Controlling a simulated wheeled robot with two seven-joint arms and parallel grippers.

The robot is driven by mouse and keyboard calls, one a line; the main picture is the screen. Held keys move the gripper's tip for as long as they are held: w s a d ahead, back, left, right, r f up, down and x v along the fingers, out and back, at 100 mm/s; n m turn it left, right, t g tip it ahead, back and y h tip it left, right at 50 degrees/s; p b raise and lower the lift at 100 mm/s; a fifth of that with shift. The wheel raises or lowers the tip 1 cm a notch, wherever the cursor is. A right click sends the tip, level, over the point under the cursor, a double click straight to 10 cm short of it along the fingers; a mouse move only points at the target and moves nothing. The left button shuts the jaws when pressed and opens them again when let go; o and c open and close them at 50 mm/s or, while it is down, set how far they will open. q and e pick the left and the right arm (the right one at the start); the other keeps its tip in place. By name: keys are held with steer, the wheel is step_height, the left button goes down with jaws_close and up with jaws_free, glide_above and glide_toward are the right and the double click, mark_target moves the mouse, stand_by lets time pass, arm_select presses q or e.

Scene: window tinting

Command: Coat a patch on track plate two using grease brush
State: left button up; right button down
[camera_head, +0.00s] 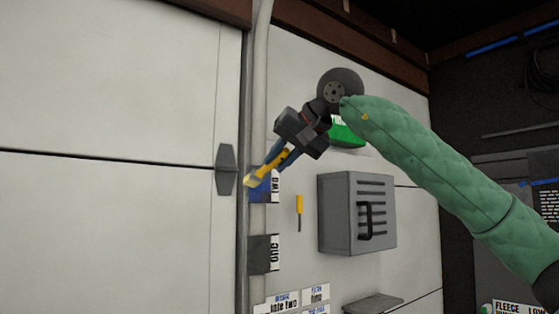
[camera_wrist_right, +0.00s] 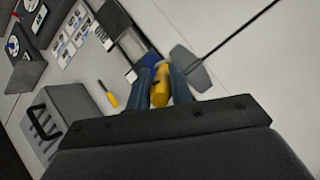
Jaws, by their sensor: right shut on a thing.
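My right gripper (camera_head: 279,158) is shut on a yellow tool, which I take to be the grease brush (camera_head: 256,179). Its blue fingers (camera_wrist_right: 163,82) flank the yellow handle (camera_wrist_right: 160,93) in the right wrist view. Track plate two (camera_head: 264,192) is on the wall by the door edge, with blue on its face and a label reading "two" (camera_head: 275,186). The brush's lower end overlaps the plate's upper left in the head view; I cannot tell whether it touches. The bristles are not clear. My left gripper is not in view.
A grey plate labelled "one" (camera_head: 262,254) is below. A yellow-handled tool (camera_head: 299,207) hangs on the wall. A grey vented box with a handle (camera_head: 357,213) juts out at right. A dark door bracket (camera_head: 226,170) is just left of plate two.

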steer(key=shift+w+d+r+p, duration=0.6)
steer(key=shift+w+d+p, duration=0.35)
steer(key=shift+w+d, duration=1.55)
steer(key=shift+s+a+b, duration=0.6)
steer(key=shift+s+a, duration=1.9)
steer(key=shift+a, duration=0.05)
steer(key=shift+r+p, duration=0.45)
steer(key=shift+r, duration=0.15)
steer(key=w+d+p, duration=0.1)
steer(key=w+d, duration=0.3)
steer(key=d, duration=0.2)
